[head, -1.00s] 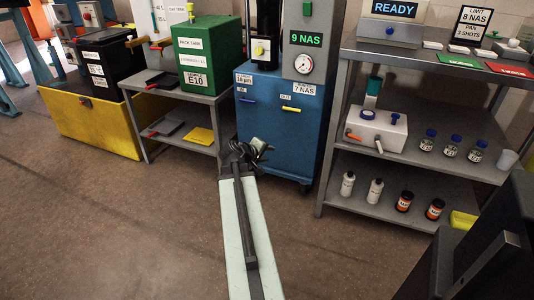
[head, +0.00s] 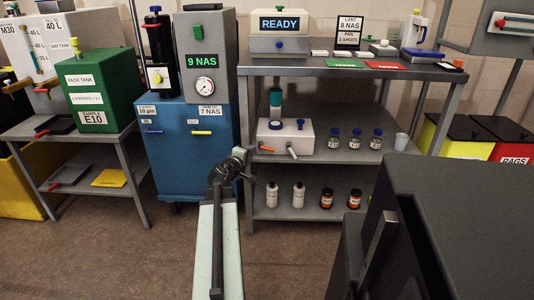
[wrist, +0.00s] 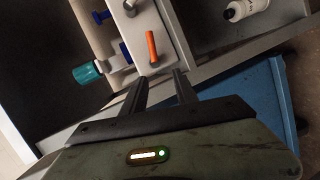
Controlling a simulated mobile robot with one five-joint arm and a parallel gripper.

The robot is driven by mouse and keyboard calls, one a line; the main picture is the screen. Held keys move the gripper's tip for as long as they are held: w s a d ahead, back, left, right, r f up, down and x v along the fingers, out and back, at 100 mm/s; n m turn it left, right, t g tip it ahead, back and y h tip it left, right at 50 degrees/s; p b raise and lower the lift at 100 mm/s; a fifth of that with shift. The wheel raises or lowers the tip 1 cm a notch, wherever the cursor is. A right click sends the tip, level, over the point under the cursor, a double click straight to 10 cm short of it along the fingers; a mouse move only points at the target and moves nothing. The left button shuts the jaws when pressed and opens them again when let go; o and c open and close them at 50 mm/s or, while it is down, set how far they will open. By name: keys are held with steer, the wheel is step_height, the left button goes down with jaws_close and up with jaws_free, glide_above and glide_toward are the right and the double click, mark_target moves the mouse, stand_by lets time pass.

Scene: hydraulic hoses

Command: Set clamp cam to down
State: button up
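A white box (head: 290,140) stands on the middle shelf of the grey rack. It carries an orange lever (head: 266,148), a grey lever (head: 291,152), a blue knob (head: 275,124) and a teal-capped cylinder (head: 275,97). No label marks the clamp cam; it may be one of these levers. My gripper (head: 241,160) is in front of the rack's left side, below and left of the box. In the wrist view, my gripper (wrist: 160,88) is open and empty, its two dark fingers apart. The orange lever (wrist: 152,46) shows beyond the fingertips, apart from them; the grey lever (wrist: 130,8) is farther up.
A blue cart (head: 185,165) with a 9 NAS display stands left of the rack. Bottles (head: 355,140) stand right of the box; more (head: 299,194) stand on the lower shelf. A large dark block (head: 440,230) fills the lower right. Brown floor is clear at left.

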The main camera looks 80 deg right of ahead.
steer(key=s+d+f+b, duration=0.2)
steer(key=s+d, duration=0.4)
steer(key=d, duration=0.2)
steer(key=shift+f+m+g, duration=0.15)
steer(key=shift+m+g, duration=0.15)
steer(key=shift+g, duration=0.1)
jaws_close()
